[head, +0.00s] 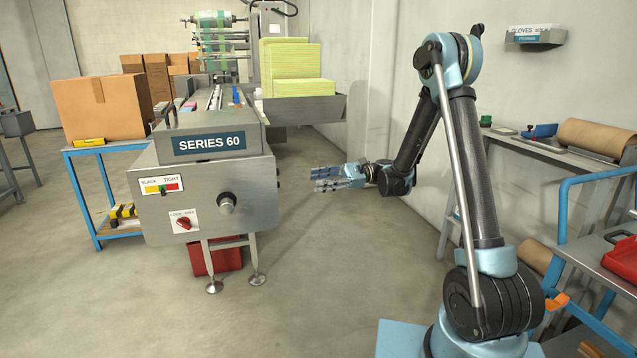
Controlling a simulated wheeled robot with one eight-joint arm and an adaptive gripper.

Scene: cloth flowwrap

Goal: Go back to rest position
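My gripper (336,177) is at the end of my blue and black arm, in the middle of the head view. It points left toward the side of the grey machine marked SERIES 60 (208,198), apart from it, with open floor below. The fingers look like two flat blue and grey plates, one above the other. A gap between them is hard to make out at this size. I see nothing held between them.
Yellow-green cloth stacks (290,68) lie on a grey side tray (330,104) behind my gripper. A large cardboard box (101,102) stands on a blue-framed table (68,152) at left. A bench (560,155) and blue cart (562,215) stand at right. Floor between machine and arm is clear.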

